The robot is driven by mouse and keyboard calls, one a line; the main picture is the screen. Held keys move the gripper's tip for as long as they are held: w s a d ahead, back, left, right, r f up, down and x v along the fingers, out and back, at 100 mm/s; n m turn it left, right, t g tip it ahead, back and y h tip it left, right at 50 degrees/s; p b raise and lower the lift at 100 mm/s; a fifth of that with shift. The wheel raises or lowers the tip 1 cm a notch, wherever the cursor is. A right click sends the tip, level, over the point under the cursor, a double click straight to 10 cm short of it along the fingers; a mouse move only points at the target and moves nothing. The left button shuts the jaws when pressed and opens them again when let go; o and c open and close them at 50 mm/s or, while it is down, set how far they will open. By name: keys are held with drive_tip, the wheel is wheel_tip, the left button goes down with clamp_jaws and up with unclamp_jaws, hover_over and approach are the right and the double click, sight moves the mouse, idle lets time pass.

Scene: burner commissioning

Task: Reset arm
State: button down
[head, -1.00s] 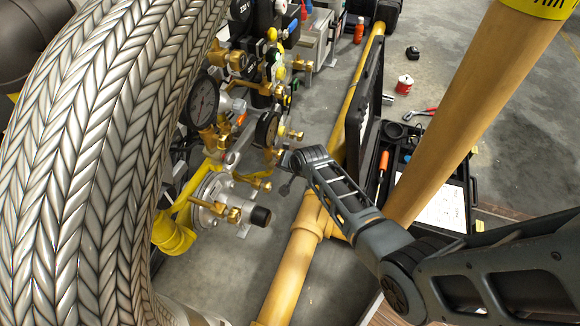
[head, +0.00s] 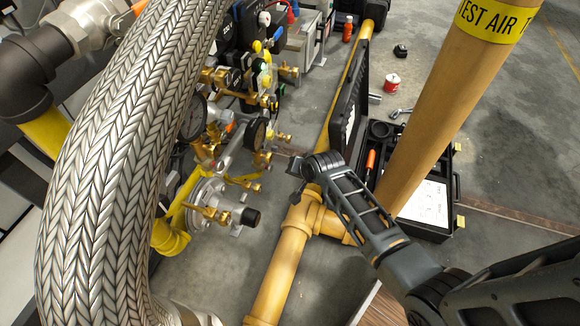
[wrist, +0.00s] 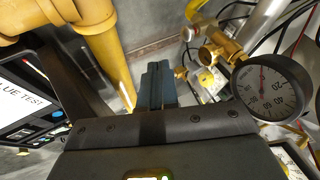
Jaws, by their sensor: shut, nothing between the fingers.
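My gripper (wrist: 157,84) shows in the wrist view with its two dark fingers together and nothing between them. In the head view its end (head: 296,167) is small and partly hidden by my wrist. In the wrist view a dial gauge (wrist: 270,88) is close on the right, apart from the fingers.
A braided metal hose (head: 115,170) fills the left. A yellow pipe (head: 285,262) runs along the floor, and a slanted pipe labelled test air (head: 440,120) stands at right. An open black tool case (head: 436,232) lies behind my arm. Grey floor is clear at far right.

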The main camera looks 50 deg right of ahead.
drive_tip(key=shift+v, duration=0.8)
drive_tip(key=shift+s, duration=0.1)
drive_tip(key=s+a+r+n+t, duration=0.1)
drive_tip(key=s+a+r+n, duration=0.1)
drive_tip(key=s+a, duration=0.4)
drive_tip(key=s+a+r+n+t, duration=0.2)
drive_tip(key=s+a+n, duration=0.1)
drive_tip(key=s, duration=0.5)
drive_tip(key=s+a+r+n+t, duration=0.35)
drive_tip(key=s+a+r, duration=0.45)
drive_tip(key=s+r, duration=0.35)
drive_tip(key=s+a+r+n+t+y, duration=0.1)
drive_tip(key=s+a+r+n, duration=0.15)
drive_tip(key=r, duration=0.55)
drive_tip(key=s+a+r+n+y, duration=0.15)
drive_tip(key=s+r, duration=0.25)
drive_tip(key=r, duration=0.4)
wheel_tip(320, 180, up, 21)
drive_tip(key=p, duration=2.1)
drive_tip(key=shift+w+d+f, duration=0.2)
drive_tip(key=shift+d, duration=0.1)
